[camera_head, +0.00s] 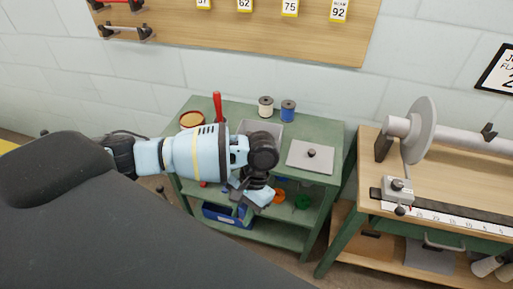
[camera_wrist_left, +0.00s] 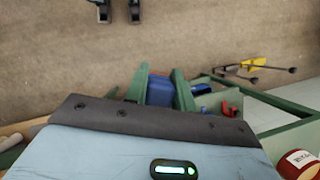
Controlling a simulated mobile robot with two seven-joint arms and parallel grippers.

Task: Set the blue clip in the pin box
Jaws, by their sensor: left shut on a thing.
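My left gripper (camera_head: 241,208) hangs at the front edge of the green cart, beside its top and pointing down. In the left wrist view the two jaws (camera_wrist_left: 160,84) are shut on a blue block, the blue clip (camera_wrist_left: 158,92). In the head view the clip is too small and too covered by the gripper to make out well. An open grey box (camera_head: 270,128) stands on the cart top behind my left wrist, which hides part of it. I take it for the pin box. My right gripper is not in view.
The green cart (camera_head: 328,131) also holds a grey lidded plate (camera_head: 311,157), two spools (camera_head: 288,110), a round tin (camera_head: 192,119) and an upright red handle (camera_head: 218,105). A blue bin (camera_head: 222,217) sits on its lower shelf. A wooden bench (camera_head: 367,150) stands to the right.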

